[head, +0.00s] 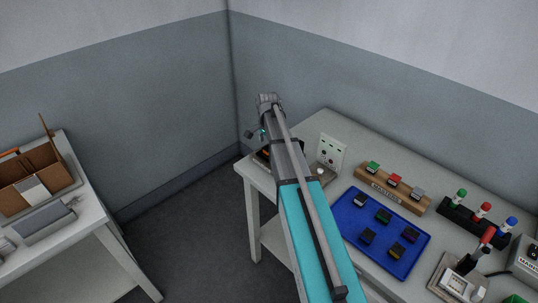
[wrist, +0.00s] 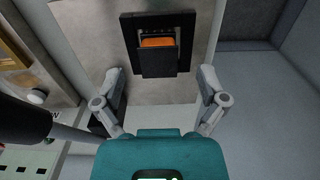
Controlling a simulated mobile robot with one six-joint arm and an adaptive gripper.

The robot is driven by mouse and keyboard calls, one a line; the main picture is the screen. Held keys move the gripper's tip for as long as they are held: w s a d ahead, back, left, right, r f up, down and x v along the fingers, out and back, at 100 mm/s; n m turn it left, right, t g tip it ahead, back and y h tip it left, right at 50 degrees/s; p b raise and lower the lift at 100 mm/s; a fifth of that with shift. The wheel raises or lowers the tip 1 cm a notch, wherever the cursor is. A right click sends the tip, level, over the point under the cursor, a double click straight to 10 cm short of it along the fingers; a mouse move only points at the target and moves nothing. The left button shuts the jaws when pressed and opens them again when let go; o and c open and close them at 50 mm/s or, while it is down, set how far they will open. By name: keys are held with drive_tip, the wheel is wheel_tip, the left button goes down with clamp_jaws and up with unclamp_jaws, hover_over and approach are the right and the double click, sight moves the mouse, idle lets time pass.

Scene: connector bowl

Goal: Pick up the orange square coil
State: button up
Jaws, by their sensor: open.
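The orange square coil (wrist: 158,42) shows in the wrist view as an orange band inside a black square holder (wrist: 128,24). A dark plate covers its lower part, so its full shape is hidden. My gripper (wrist: 160,74) is open and empty, its two grey fingers spread to the left and right, below the holder in the picture. I see no contact between the fingers and the coil. In the head view my arm hides most of the coil and gripper at the table's far left corner; only a little orange (head: 265,153) shows.
A white socket panel (head: 331,152) stands just right of my arm. A blue tray (head: 348,205) with several dark connectors, a wooden block (head: 364,181) with switches and a lamp rack (head: 462,222) lie further right. A second table (head: 105,243) holds a cardboard box (head: 48,165).

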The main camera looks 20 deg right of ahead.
sight(268, 148)
drive_tip(key=shift+f+b, duration=1.05)
drive_tip(key=shift+f, duration=0.3)
clamp_jaws()
drive_tip(key=shift+r, duration=0.15)
wheel_tip(268, 148, up, 10)
drive_tip(key=p, duration=1)
idle(0.6)
